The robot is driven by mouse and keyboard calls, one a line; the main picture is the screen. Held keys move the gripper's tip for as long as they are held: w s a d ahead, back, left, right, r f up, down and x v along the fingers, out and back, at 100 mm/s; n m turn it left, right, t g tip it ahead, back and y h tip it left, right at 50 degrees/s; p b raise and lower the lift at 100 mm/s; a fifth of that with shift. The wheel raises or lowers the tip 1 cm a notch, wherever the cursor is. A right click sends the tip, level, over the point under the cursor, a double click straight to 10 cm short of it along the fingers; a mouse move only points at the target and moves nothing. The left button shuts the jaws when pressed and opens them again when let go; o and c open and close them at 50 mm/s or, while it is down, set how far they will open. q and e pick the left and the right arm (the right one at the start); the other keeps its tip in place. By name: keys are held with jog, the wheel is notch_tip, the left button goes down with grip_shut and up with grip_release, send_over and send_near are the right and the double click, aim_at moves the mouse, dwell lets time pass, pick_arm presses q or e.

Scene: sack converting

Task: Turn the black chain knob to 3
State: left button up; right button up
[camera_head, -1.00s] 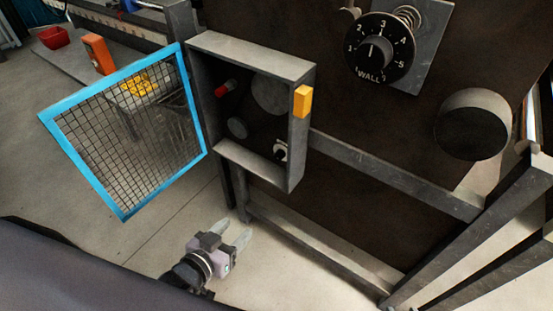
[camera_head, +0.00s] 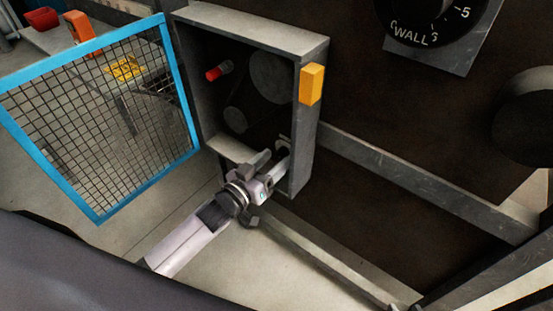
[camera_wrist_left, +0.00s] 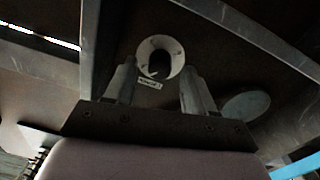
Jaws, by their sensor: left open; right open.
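The black chain knob (camera_wrist_left: 159,65) sits on a round white dial (camera_wrist_left: 148,47) in the left wrist view, with a small label below it that is too blurred to read. My left gripper (camera_wrist_left: 159,72) is open, its two fingers on either side of the knob and apart from it in the picture; I cannot tell how deep the tips reach. In the head view my left gripper (camera_head: 283,157) reaches into the lower right corner of the grey open box (camera_head: 255,27) and mostly covers the knob. My right gripper is not in view.
The box holds a red knob (camera_head: 213,74) and round discs. A yellow block (camera_head: 312,84) is on its right side. A blue-framed mesh door (camera_head: 180,85) stands open at left. The black WALL dial (camera_head: 440,15) is at upper right, partly cut off.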

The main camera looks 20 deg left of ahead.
pick_arm(q)
jog(key=shift+w+d, duration=0.25)
jog(key=shift+w, duration=0.45)
jog(key=shift+w+d, duration=0.1)
pick_arm(e)
jog(key=shift+w+f, duration=0.1)
jog(key=shift+w, duration=0.1)
jog(key=shift+w, duration=0.1)
pick_arm(q)
grip_shut()
